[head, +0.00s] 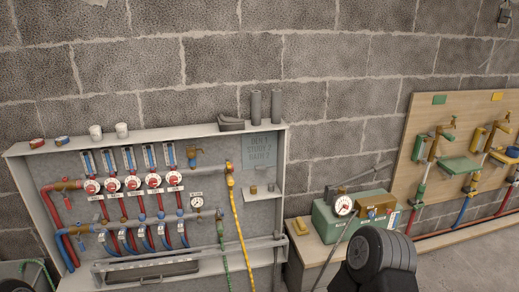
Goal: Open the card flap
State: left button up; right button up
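A grey-green card or plate (262,149) with lettering, partly readable as "DEN", "STUDY" and "SUITE", is on the upper right of the grey manifold cabinet's back panel. It lies flat, and I cannot tell whether it is hinged. A long low panel (150,279) with a bar handle runs along the cabinet's bottom front, below a dark slot. I cannot tell which of these is the card flap.
The cabinet (60,148) holds red and blue pipes, several gauges and a yellow hose (239,225). Loose fittings stand on its top. A green pump box (330,222) sits on a bench to the right. A wooden valve board (408,160) is farther right.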

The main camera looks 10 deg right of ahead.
aim_at(262, 167)
jog(key=z, duration=1.1)
jog(key=i+l, duration=0.3)
jog(key=i, duration=0.2)
jog(key=i+l+z, duration=0.15)
jog(key=i+l, duration=0.2)
jog(key=i, duration=0.2)
